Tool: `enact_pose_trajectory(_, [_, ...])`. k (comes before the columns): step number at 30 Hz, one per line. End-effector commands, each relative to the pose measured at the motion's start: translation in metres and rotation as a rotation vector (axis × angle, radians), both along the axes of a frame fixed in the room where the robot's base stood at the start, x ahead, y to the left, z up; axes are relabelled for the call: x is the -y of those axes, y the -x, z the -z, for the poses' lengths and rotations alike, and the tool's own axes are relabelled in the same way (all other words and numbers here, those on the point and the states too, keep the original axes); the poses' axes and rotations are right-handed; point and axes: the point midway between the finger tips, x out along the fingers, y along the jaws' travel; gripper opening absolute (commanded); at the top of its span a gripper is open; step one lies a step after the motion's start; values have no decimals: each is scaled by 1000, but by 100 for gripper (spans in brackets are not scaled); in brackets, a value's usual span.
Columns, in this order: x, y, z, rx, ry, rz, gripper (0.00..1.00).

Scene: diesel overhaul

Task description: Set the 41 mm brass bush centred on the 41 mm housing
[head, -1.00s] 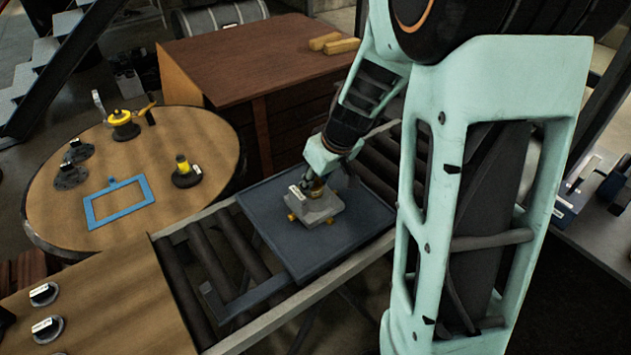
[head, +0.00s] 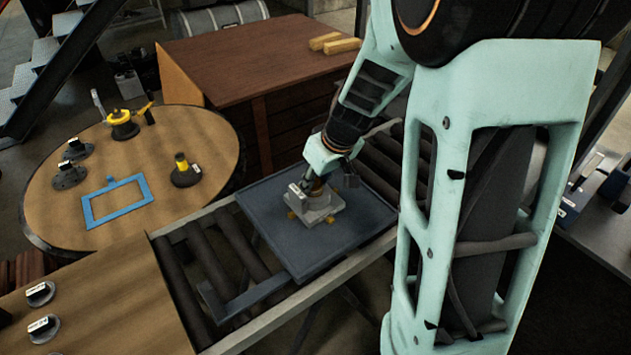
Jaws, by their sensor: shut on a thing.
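The grey block-like housing (head: 312,212) sits on the dark tray, with small brass-coloured pieces showing at its lower edge and a white label at its left. The brass bush (head: 317,187) shows as a small brownish ring just above the middle of the housing's top. My gripper (head: 321,182) points down over the housing and is shut on the bush. The fingers hide part of the bush, so I cannot tell whether it touches the housing or is exactly centred.
The dark tray (head: 268,226) lies on a roller conveyor (head: 208,258). A round table (head: 130,215) at left holds a blue frame (head: 117,201) and several labelled parts. A brown cabinet (head: 255,65) stands behind. A wooden bench (head: 120,300) is at front left.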

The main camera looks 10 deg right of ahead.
Motion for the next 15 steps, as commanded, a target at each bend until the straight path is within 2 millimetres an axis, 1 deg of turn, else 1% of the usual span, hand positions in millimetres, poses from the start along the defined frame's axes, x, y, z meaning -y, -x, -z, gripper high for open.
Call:
enact_pose_trajectory(3, [0, 0, -1, 1, 0, 0, 5])
enact_pose_trajectory(4, [0, 0, -1, 1, 0, 0, 31])
enact_pose_trajectory(9, [0, 0, 0, 0, 0, 0, 50])
enact_pose_trajectory(15, [-1, 0, 0, -2, -1, -2, 50])
